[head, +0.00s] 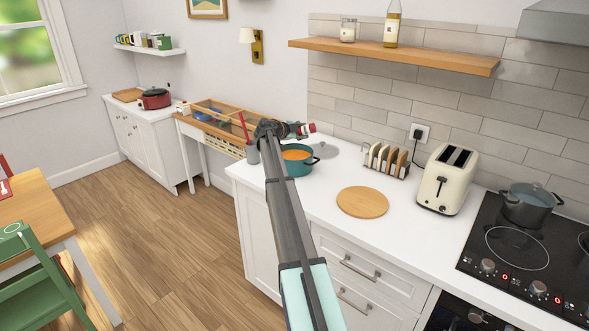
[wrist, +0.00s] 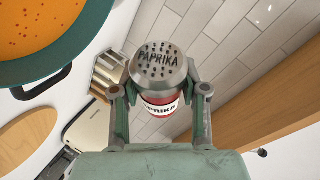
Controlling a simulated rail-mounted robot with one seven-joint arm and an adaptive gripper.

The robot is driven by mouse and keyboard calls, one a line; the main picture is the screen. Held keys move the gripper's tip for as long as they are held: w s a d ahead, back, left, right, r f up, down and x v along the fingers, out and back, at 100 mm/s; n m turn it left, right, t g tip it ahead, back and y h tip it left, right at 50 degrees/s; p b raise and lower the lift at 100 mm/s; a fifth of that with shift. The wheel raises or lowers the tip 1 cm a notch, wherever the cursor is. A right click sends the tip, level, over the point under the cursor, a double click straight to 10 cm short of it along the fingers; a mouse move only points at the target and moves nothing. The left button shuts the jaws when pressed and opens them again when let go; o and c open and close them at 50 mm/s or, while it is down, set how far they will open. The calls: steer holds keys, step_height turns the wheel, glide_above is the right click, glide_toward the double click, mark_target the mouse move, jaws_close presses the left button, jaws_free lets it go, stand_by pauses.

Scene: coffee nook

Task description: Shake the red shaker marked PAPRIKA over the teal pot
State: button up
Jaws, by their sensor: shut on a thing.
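The red shaker marked PAPRIKA (wrist: 160,106) is between the two fingers of my gripper (wrist: 158,84), and its label is readable in the wrist view. Its grey perforated lid faces the wrist camera. In the head view the shaker (head: 310,128) is small beyond my gripper (head: 296,130) and looks tipped over; the exact tilt is hard to tell. My gripper is shut on it, above the counter near the teal pot (head: 300,170). The pot holds orange food with specks. In the wrist view the pot (wrist: 72,62) is at the upper left, apart from the shaker.
A toast rack (head: 385,162), a round wooden board (head: 362,202) and a cream toaster (head: 447,180) stand to the right on the counter. A wooden shelf (head: 400,56) is on the wall above.

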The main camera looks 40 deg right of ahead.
steer(key=shift+r+b, duration=0.6)
steer(key=shift+r, duration=0.4)
step_height(320, 180, down, 2)
steer(key=b, duration=0.3)
steer(key=shift+f, duration=0.1)
steer(key=shift+m+y+b, duration=0.4)
steer(key=shift+b, duration=0.45)
steer(key=r+m+t+y+b, duration=0.1)
steer(key=b, duration=0.1)
steer(key=m+t+y+b, duration=0.1)
steer(key=m+y+b, duration=0.1)
steer(key=shift+r+b, duration=0.3)
steer(key=shift+r, duration=0.05)
steer(key=m+t+y, duration=0.1)
steer(key=r+m+t+y+b, duration=0.1)
steer(key=shift+r+t, duration=0.25)
steer(key=shift+t, duration=0.15)
